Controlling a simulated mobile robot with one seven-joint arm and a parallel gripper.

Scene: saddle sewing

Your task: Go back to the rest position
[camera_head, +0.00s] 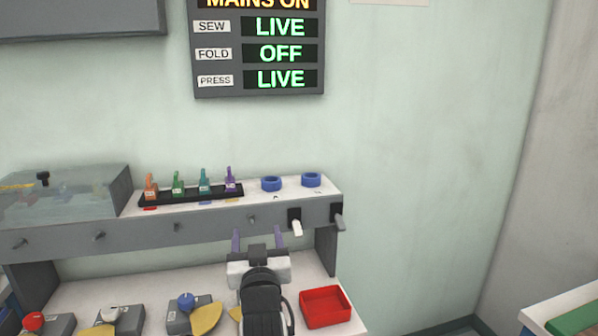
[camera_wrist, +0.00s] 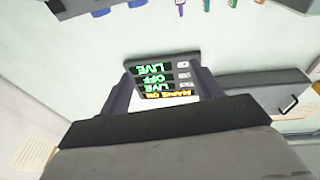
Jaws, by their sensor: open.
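My gripper (camera_head: 258,241) is in the lower middle of the head view, above the bench and in front of the shelf. Its two fingers point up and stand apart, with nothing between them. In the wrist view my gripper (camera_wrist: 163,82) also shows open and empty. The status board (camera_wrist: 165,77) appears upside down between its fingers there. In the head view that status board (camera_head: 259,90) hangs on the wall and reads SEW LIVE, FOLD OFF, PRESS LIVE.
The shelf (camera_head: 110,233) carries a black rack (camera_head: 160,200) of coloured tools, two blue rings (camera_head: 271,184) and a clear case (camera_head: 60,200). A red tray (camera_head: 327,307) lies right of my arm. Devices with knobs (camera_head: 187,302) stand left.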

